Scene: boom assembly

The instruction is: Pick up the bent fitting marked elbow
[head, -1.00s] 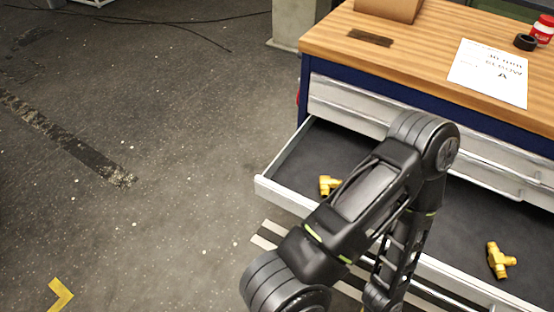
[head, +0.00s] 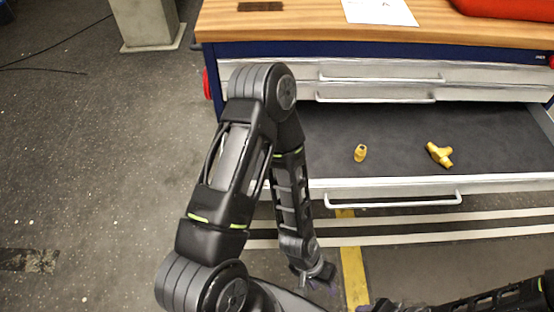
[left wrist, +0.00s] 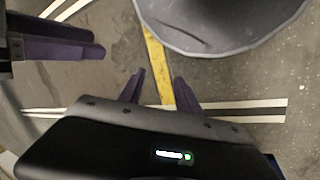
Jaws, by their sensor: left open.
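Two brass fittings lie on the dark floor of the open drawer (head: 480,183) in the head view: a short one (head: 360,153), whose bend I cannot make out, and a tee-shaped one (head: 439,154). No marking is readable. The drawer's left part is hidden behind my left arm. My left gripper (head: 320,279) hangs low in front of the drawer, over the floor, away from the fittings. Its two fingers stand apart and empty in the left wrist view (left wrist: 158,90). My right gripper (head: 376,306) is only partly visible at the bottom edge; purple fingers show at the left wrist view's left.
The wooden workbench top (head: 300,28) carries a white sheet (head: 380,11), a dark flat piece (head: 260,6) and a red object (head: 500,8). Shut drawers with bar handles (head: 380,78) sit above the open one. A grey post (head: 146,22) stands left.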

